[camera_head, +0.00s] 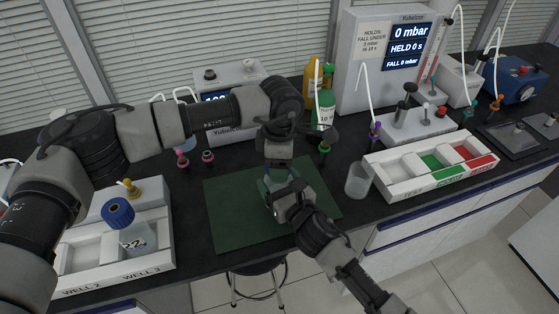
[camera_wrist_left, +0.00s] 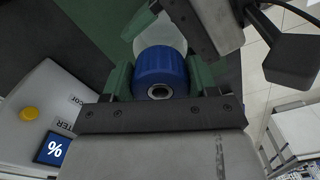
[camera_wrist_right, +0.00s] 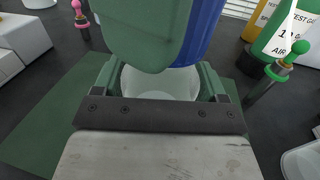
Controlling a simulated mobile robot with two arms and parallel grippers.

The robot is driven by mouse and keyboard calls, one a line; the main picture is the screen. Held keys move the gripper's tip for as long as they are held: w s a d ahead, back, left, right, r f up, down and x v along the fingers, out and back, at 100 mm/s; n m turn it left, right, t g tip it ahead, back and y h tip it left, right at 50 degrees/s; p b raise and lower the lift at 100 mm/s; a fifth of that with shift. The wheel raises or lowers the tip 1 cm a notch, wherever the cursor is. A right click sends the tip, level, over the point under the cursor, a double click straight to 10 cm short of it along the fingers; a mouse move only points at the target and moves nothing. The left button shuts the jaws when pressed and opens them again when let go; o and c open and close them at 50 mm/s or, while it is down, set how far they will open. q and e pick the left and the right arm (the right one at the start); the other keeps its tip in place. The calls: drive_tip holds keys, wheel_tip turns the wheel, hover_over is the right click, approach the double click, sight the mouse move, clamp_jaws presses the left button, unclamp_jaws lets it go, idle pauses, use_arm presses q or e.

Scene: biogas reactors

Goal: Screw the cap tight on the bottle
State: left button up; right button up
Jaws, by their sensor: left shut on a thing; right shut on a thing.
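The blue cap (camera_wrist_left: 160,68) sits between the two fingers of my left gripper (camera_wrist_left: 160,82), which is shut on it from above. Below the cap is the whitish, see-through bottle (camera_wrist_left: 163,32). In the right wrist view the bottle (camera_wrist_right: 160,84) stands between the fingers of my right gripper (camera_wrist_right: 160,88), which is shut on its body. The blue cap (camera_wrist_right: 203,30) shows above it, partly behind a green left finger. In the head view my left gripper (camera_head: 279,173) and right gripper (camera_head: 284,193) meet over the green mat (camera_head: 228,215) and hide most of the bottle and the cap.
A white well tray (camera_head: 160,250) at the left holds another bottle (camera_head: 135,238) with a blue cap. A clear beaker (camera_head: 357,182) stands right of the mat, beside a tray (camera_head: 400,185) with green and red compartments. A pressure panel (camera_head: 385,75) stands behind.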

use_arm(q)
drive_tip(key=m, duration=0.4)
drive_tip(key=shift+m, duration=0.4)
use_arm(e)
drive_tip(key=shift+f, duration=0.1)
use_arm(q)
drive_tip(key=m, duration=0.6)
drive_tip(key=shift+a+m, duration=0.1)
drive_tip(key=shift+m, duration=0.2)
drive_tip(key=m, duration=1)
drive_tip(key=shift+a+m, duration=0.15)
drive_tip(key=shift+m, duration=0.25)
drive_tip(key=o, duration=0.9)
drive_tip(key=shift+s, duration=0.1)
